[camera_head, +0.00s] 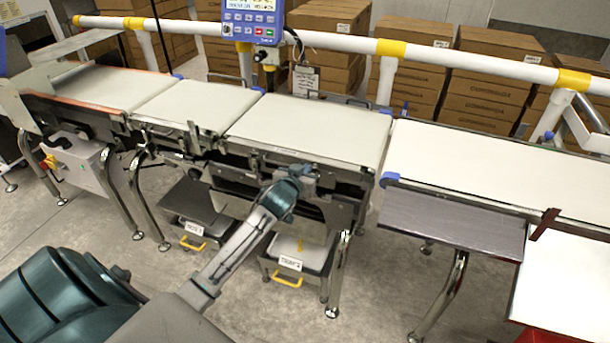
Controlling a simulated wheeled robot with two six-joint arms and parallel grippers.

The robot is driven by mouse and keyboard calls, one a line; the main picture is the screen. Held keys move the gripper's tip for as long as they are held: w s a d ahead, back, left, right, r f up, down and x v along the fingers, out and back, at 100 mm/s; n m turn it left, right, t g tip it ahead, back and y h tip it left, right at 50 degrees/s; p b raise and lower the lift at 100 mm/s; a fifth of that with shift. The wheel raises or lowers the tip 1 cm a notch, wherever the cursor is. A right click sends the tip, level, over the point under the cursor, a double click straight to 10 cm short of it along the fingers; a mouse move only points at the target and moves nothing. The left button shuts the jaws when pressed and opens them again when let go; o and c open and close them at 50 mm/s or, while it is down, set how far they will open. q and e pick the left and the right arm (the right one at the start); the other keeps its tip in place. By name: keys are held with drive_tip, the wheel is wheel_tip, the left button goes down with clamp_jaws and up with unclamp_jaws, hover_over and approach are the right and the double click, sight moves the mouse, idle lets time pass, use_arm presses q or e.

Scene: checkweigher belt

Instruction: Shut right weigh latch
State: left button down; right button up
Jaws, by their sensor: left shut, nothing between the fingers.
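The weigh belt (312,128) is the pale section in the middle of the line, with a dark metal frame along its front. My left gripper (305,181) is at the front of this frame, right of its middle. It is shut, with nothing seen between its fingers. The right weigh latch cannot be made out clearly; the gripper and my teal wrist cover that part of the frame. I cannot tell whether the gripper touches the latch. An upright grey lever (194,138) stands at the left end of the frame. My right gripper is not in view.
A blue control panel (253,20) stands behind the belt. A white guard rail (330,40) with yellow joints runs behind the line, before stacked cartons (490,85). Two labelled bins (298,254) (192,208) sit below. A grey side shelf (460,218) juts out at right.

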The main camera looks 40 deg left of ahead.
use_arm(q)
drive_tip(key=shift+s+f, duration=0.1)
drive_tip(key=shift+f, duration=1.15)
drive_tip(key=shift+s+f+t+b, duration=0.2)
drive_tip(key=shift+t+b, duration=0.1)
drive_tip(key=shift+b, duration=0.7)
drive_tip(key=shift+f+b, duration=0.1)
drive_tip(key=shift+b, duration=0.4)
drive_tip(key=shift+b, duration=0.45)
